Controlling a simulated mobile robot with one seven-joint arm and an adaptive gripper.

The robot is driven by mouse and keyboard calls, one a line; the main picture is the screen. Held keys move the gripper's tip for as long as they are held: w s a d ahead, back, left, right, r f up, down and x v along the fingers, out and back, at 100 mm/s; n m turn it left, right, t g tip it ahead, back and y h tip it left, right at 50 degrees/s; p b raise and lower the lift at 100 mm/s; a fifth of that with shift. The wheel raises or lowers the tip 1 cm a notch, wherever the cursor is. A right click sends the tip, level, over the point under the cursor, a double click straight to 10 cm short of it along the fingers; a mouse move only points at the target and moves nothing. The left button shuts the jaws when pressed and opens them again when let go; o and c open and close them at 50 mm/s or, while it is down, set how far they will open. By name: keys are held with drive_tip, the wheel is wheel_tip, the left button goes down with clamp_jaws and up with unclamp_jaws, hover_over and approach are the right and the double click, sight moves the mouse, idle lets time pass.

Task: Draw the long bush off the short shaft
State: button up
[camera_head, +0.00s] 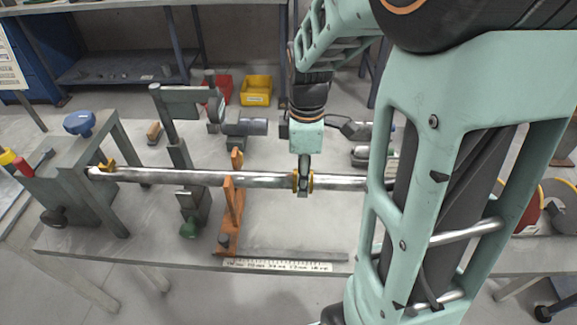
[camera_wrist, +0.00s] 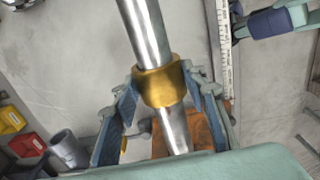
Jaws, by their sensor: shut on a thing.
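A long polished shaft (camera_head: 150,176) lies roughly level across the bench, and it also crosses the wrist view (camera_wrist: 146,35). A brass-coloured bush (camera_wrist: 160,86) sits around the shaft; in the head view its yellow edges (camera_head: 311,182) show at either side of my gripper (camera_head: 303,186). In the wrist view my gripper (camera_wrist: 162,95) has one finger on each side of the bush and is shut on it. The shaft's left end shows near a dark stand. Its right part passes behind my arm, so that end is hidden in the head view.
An orange support (camera_head: 232,205) holds the shaft left of my gripper. A dark green-footed post (camera_head: 184,165) stands further left. The stand (camera_head: 75,165) is at the left end. A ruler strip (camera_head: 278,266) lies along the front edge. Red (camera_head: 219,88) and yellow (camera_head: 256,88) bins stand behind.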

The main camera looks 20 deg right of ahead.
drive_tip(key=s+d+b, duration=0.1)
drive_tip(key=s+d, duration=0.2)
drive_tip(key=d, duration=0.6)
drive_tip(key=s+d, duration=0.2)
drive_tip(key=d, duration=0.7)
drive_tip(key=shift+s+b, duration=0.35)
drive_tip(key=shift+s, duration=0.05)
idle(1.8)
idle(0.3)
